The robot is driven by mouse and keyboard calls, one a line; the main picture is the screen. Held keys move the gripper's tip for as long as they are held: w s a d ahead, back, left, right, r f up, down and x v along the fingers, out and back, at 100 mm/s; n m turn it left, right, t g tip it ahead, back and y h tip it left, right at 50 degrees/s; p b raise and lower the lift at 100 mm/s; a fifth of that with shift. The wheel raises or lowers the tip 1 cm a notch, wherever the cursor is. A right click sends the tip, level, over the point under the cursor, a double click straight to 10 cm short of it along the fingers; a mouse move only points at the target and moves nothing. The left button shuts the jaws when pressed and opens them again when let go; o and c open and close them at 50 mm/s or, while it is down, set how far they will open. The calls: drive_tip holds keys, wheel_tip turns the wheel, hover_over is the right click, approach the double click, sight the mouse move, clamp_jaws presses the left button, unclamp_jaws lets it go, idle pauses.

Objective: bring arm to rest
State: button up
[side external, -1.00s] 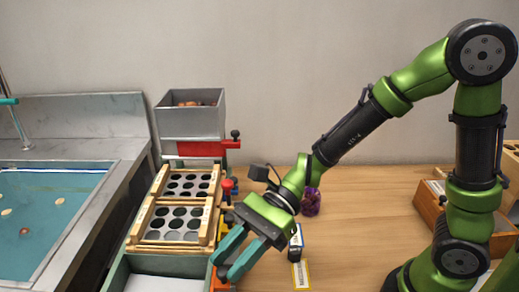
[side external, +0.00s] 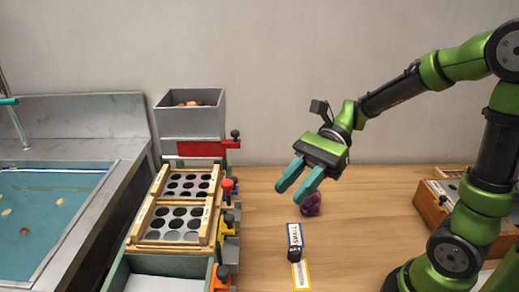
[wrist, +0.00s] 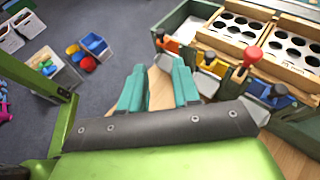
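My gripper (side external: 302,181) is in the air above the wooden table, right of the sorting trays. Its two teal fingers are apart with nothing between them. In the wrist view my gripper (wrist: 160,88) also shows its fingers apart and empty. Below it on the table is a small dark block (side external: 294,254) by a blue-edged label reading SMALL (side external: 295,234). A purple net bag (side external: 311,204) lies behind, to the right of the fingers.
The sorter with perforated trays (side external: 178,202) stands left of my gripper, with red, yellow and orange knobs along its side. A grey hopper (side external: 191,122) holds chestnuts. A water basin (side external: 45,215) is at far left. A wooden box (side external: 432,214) stands at right.

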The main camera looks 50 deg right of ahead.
drive_tip(key=shift+d+r, duration=0.1)
drive_tip(key=shift+d, duration=0.15)
drive_tip(key=s+d+f+n+t+h, duration=0.1)
drive_tip(key=s+d+f+n+h, duration=0.2)
drive_tip(key=d+f+n+h, duration=0.35)
wheel_tip(320, 180, up, 8)
drive_tip(key=d+n+t+h, duration=0.1)
drive_tip(key=n+t+h, duration=0.4)
drive_tip(key=n+t, duration=0.1)
drive_tip(key=shift+f+n, duration=0.25)
drive_tip(key=shift+n, duration=0.5)
drive_tip(key=shift+s, duration=0.1)
